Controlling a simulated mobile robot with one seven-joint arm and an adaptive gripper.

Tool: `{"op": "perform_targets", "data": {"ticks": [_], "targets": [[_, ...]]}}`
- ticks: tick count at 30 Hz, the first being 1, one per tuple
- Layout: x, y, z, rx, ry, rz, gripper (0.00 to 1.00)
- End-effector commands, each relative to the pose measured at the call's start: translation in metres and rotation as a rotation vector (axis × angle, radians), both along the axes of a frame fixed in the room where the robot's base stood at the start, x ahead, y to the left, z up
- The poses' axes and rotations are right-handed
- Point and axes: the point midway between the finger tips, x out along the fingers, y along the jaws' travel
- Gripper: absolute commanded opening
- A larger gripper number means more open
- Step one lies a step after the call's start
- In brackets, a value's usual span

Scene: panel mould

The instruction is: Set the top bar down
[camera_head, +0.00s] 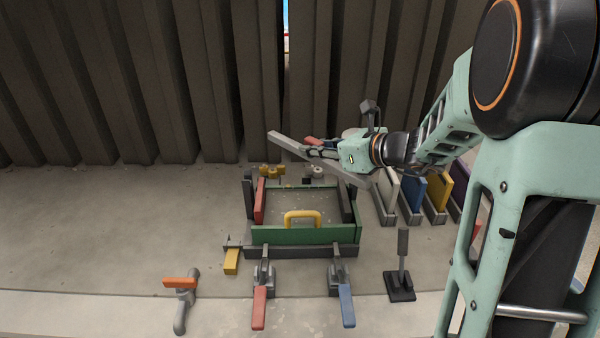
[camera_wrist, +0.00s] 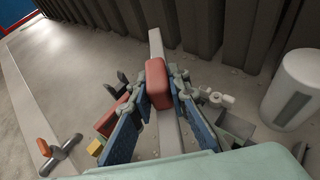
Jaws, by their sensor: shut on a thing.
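The top bar (camera_head: 286,141) is a long pale grey bar with a red grip block. My gripper (camera_head: 317,152) is shut on the red grip and holds the bar in the air, slanting, above the back of the mould (camera_head: 303,235). In the wrist view, the red block (camera_wrist: 157,82) sits between the two blue-padded fingers of my gripper (camera_wrist: 160,95), and the grey bar (camera_wrist: 158,44) runs out past it. The mould has a green front wall with a yellow handle, a red-topped left side and a dark right side. Its back edge is partly hidden by the bar and my gripper.
Clamps with a red lever (camera_head: 259,307) and a blue lever (camera_head: 346,306) stand in front. A rack of coloured panels (camera_head: 411,193) is at the right. An orange-handled valve (camera_head: 181,284) stands front left. A white cylinder (camera_wrist: 294,88) is close in the wrist view. A corrugated wall rises behind.

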Motion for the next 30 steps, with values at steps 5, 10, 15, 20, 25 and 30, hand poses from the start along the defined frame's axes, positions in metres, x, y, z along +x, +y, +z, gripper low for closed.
{"op": "perform_targets", "data": {"ticks": [5,10,15,20,25,30], "targets": [[0.004,0.020,-0.025,0.002,0.000,0.001,0.00],[0.006,0.028,-0.035,0.001,-0.001,0.000,0.00],[0.007,0.033,-0.059,0.001,0.001,-0.001,0.00],[0.007,0.033,-0.070,0.001,-0.003,-0.001,0.00],[0.008,0.033,-0.070,0.001,-0.004,0.000,0.00],[0.008,0.032,-0.073,0.001,-0.004,0.000,0.00]]}}
